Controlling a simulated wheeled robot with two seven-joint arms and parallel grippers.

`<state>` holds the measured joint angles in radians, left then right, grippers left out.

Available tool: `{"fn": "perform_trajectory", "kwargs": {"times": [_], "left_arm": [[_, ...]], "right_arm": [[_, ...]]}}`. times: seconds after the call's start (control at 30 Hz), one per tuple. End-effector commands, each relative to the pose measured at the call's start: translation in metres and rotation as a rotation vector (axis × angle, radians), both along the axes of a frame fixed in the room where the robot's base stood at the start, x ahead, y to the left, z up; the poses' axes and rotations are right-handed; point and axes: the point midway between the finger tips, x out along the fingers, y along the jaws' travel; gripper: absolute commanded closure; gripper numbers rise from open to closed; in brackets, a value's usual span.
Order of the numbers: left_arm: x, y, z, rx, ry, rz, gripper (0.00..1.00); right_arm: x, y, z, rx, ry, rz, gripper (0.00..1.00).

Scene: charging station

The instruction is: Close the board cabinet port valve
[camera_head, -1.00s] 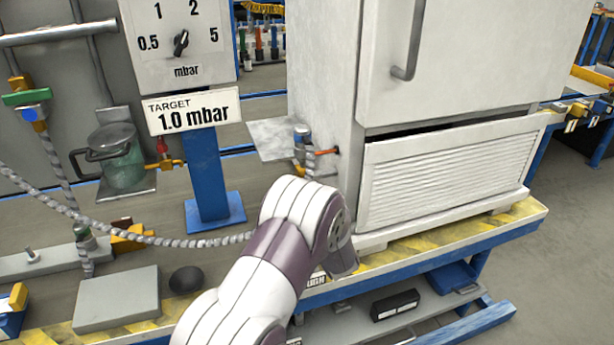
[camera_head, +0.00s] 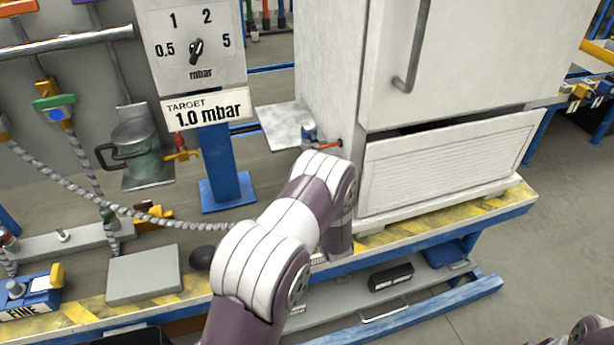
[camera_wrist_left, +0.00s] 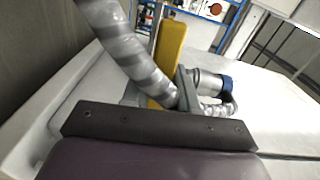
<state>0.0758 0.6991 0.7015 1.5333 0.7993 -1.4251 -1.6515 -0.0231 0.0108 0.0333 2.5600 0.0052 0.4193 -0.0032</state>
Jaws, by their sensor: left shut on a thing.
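The cabinet port fitting, a small silver body with a blue cap (camera_head: 309,132), sits at the left side of the white cabinet (camera_head: 335,60). An orange-red lever (camera_head: 331,145) points from it toward the cabinet wall. One arm of mine reaches up just below the fitting and hides its lower part and the gripper. In the left wrist view, my left gripper (camera_wrist_left: 170,100) is shut on a flat yellow piece (camera_wrist_left: 170,55). A grey braided hose (camera_wrist_left: 125,45) ends close beside it. A silver cylinder with a blue cap (camera_wrist_left: 229,84) is just right of it. My right gripper is not in view.
A pressure dial panel (camera_head: 195,45) and a "TARGET 1.0 mbar" sign (camera_head: 207,108) stand left of the cabinet. A braided hose (camera_head: 150,216) runs low behind my arm. A grey block (camera_head: 145,275) lies on the bench, and the open floor is at right.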

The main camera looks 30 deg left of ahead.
Motion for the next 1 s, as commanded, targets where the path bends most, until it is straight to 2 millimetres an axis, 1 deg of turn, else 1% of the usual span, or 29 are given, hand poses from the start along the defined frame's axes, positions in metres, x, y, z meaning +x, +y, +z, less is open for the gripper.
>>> {"fn": "perform_trajectory", "kwargs": {"times": [0.03,0.2,0.73,0.77,0.8,0.83,1.0], "left_arm": [[-0.0008,-0.0001,0.0012,0.009,0.017,0.000,1.00],[-0.0008,0.0000,0.0011,0.039,0.052,0.000,1.00],[-0.0006,-0.0002,0.0008,0.055,0.069,0.000,1.00],[-0.0006,-0.0002,0.0008,0.055,0.069,0.000,0.68],[-0.0006,-0.0002,0.0008,0.055,0.069,0.000,0.55],[-0.0005,-0.0001,0.0010,0.055,0.067,0.000,0.51],[-0.0003,0.0000,0.0015,0.054,0.065,0.000,0.51]], "right_arm": [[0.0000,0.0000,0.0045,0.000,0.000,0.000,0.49],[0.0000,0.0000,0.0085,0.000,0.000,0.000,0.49],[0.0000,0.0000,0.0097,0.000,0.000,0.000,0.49],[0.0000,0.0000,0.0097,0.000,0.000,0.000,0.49],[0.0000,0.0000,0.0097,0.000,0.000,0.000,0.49],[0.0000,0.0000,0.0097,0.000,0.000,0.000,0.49],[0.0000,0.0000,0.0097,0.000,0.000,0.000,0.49]]}}
